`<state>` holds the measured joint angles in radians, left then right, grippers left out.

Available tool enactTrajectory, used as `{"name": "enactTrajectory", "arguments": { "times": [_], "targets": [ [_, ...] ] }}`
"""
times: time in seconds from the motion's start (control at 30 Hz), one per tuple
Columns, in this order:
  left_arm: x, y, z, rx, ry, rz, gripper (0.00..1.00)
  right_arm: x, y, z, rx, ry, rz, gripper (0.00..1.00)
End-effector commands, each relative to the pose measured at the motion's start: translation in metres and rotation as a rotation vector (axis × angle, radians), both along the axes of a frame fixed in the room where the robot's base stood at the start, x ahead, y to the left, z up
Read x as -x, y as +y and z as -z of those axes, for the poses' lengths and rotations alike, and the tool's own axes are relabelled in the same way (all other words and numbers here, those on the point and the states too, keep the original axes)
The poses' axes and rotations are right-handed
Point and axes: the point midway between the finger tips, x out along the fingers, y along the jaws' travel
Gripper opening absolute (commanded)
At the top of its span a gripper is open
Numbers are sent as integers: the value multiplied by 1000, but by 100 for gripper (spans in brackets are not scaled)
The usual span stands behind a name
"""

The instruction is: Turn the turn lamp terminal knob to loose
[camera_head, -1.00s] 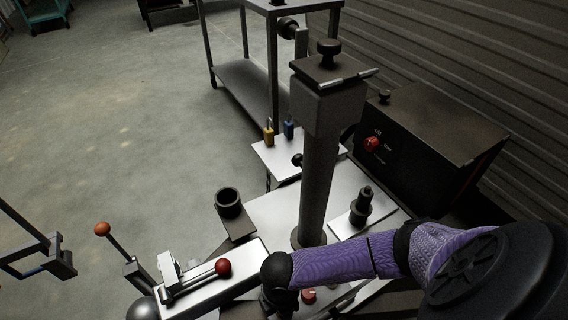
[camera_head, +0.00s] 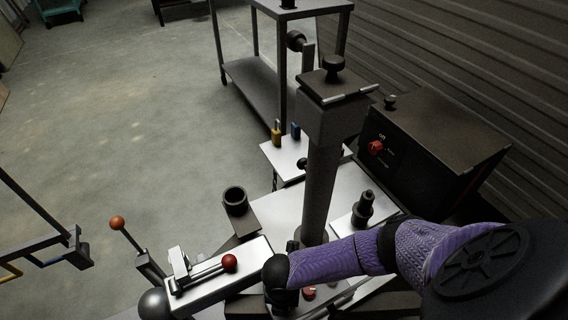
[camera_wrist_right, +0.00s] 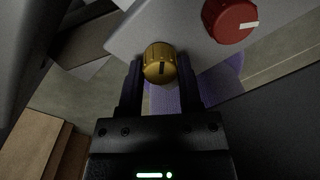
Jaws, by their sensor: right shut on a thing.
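A brass knob (camera_wrist_right: 159,64) with ribbed sides and a dark line on its face sits on a pale grey panel (camera_wrist_right: 150,28) in the right wrist view. My right gripper (camera_wrist_right: 160,82) has its two dark fingers on either side of this knob and is shut on it. I cannot read any label by the knob. In the head view my right arm comes in from the right, and its gripper is hidden behind the black wrist joint. My left gripper is in neither current view.
A red knob (camera_wrist_right: 230,18) with a white mark is close beside the brass one. In the head view, a red-ball lever (camera_head: 229,263), an orange-ball lever (camera_head: 117,223), a grey post (camera_head: 322,180) and a dark box (camera_head: 435,140) stand near my arm.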

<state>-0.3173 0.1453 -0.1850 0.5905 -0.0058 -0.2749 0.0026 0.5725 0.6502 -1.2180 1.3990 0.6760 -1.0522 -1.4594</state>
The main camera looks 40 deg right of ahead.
Motion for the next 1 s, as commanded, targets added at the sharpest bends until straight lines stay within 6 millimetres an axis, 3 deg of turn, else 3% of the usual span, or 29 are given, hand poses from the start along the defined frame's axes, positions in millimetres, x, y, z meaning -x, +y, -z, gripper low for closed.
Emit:
{"name": "enactTrajectory", "arguments": {
  "times": [0.6, 1.0],
  "targets": [
    [-7, 0, -3, 1, -13, 0, 59, 1, 0, 0, -1, 1, -555, 0],
    [-8, 0, -2, 0, -15, -1, 59, 2, 0, 1, -1, 3, -768, 0]
  ]
}}
